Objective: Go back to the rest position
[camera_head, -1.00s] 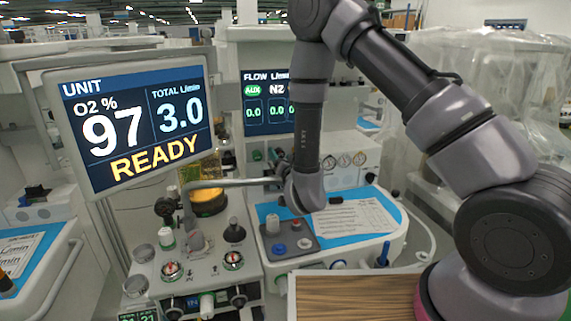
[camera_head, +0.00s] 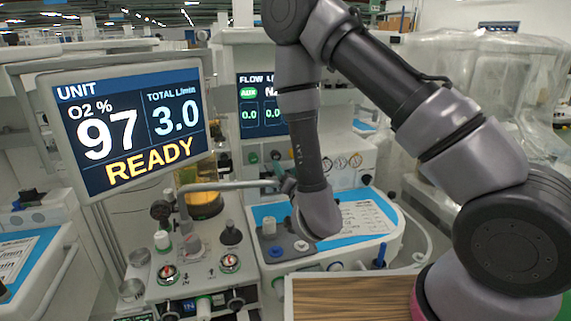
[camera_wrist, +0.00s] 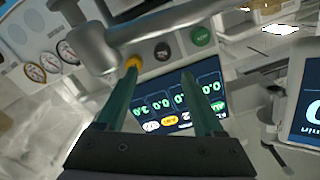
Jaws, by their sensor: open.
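My gripper (camera_wrist: 158,72) is open in the wrist view, its two dark green fingers apart with nothing held between them. Beyond the fingers are the flow display (camera_wrist: 165,105), a grey metal tube (camera_wrist: 170,22) and a yellow knob (camera_wrist: 133,63) near the left fingertip. I cannot tell whether that finger touches the knob. In the head view my arm reaches over the blue-topped cart shelf, and its wrist hides the gripper's fingers. The flow display (camera_head: 262,112) stands behind the arm.
The monitor reading READY (camera_head: 128,125) stands at left. Below it is a panel with knobs and gauges (camera_head: 200,268). The blue-topped shelf (camera_head: 385,215) bears a paper sheet. A wooden surface (camera_head: 350,298) lies in front. Plastic-covered equipment (camera_head: 490,85) stands at back right.

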